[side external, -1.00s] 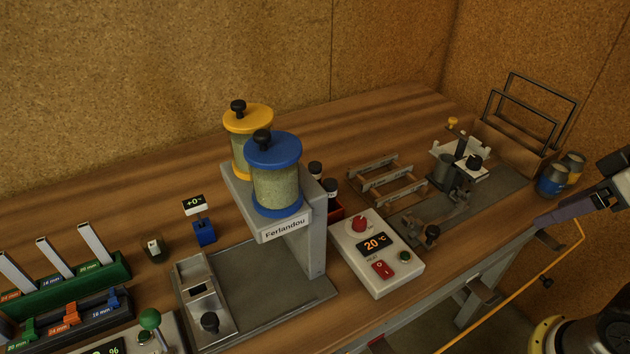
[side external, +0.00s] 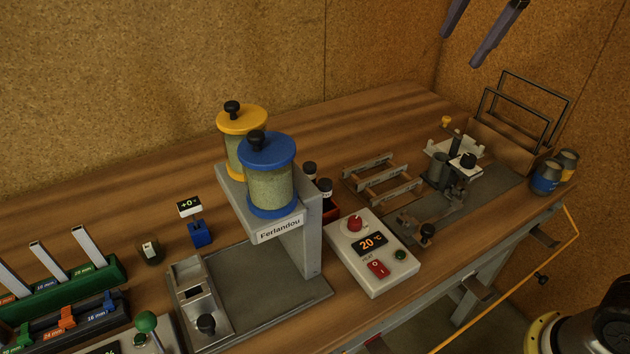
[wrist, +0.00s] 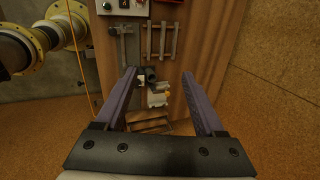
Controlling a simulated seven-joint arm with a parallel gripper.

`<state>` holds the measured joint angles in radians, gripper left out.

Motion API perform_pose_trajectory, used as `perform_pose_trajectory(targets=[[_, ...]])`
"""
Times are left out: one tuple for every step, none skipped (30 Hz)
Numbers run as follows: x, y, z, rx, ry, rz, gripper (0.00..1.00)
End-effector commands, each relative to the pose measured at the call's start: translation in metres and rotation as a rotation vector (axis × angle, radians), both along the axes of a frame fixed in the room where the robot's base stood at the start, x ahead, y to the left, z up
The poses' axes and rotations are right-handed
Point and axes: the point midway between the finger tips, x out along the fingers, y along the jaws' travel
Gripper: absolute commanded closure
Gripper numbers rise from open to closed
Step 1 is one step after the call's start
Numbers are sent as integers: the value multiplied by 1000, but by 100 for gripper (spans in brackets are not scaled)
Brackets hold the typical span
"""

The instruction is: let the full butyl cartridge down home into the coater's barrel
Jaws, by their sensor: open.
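The coater (side external: 463,172) stands on a dark base plate at the right of the bench, with an upright grey cylinder (side external: 438,168) that looks like its barrel. I cannot see inside it. Two cans, one with blue (side external: 546,178) and one with yellow (side external: 568,161), stand near the bench's right edge; they may be the cartridges, but I cannot tell which is full. My gripper (side external: 460,50) is open and empty, high above the coater end of the bench. In the wrist view, the coater (wrist: 152,76) shows below and between my spread fingers (wrist: 158,73).
A rack with wire frames (side external: 513,145) stands behind the coater. A slatted grey rack (side external: 382,178) and a heater box reading 20 °C (side external: 371,252) lie to its left. A stand bears tall yellow-capped (side external: 241,121) and blue-capped (side external: 266,152) cylinders.

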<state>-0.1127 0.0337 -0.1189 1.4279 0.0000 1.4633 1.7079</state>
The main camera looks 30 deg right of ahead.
Motion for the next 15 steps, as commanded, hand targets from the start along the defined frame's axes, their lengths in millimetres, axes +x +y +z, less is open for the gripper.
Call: perform_pose_trajectory(targets=[[21,7,-2,16,21,-42,29],[31,11,-4,26,33,-69,29],[44,17,-7,37,47,-104,29],[54,21,-9,45,58,-128,29],[64,25,-12,52,67,-151,29],[77,31,-17,59,83,-180,29],[86,36,-22,65,94,-200,29],[95,40,-27,69,105,-218,29],[108,47,-34,73,120,-240,29],[116,52,-41,75,129,-255,29],[125,57,-47,77,141,-268,29],[136,64,-58,78,156,-281,29],[144,69,-66,77,166,-289,29],[152,75,-75,76,177,-294,29],[161,82,-88,72,192,-297,29]])
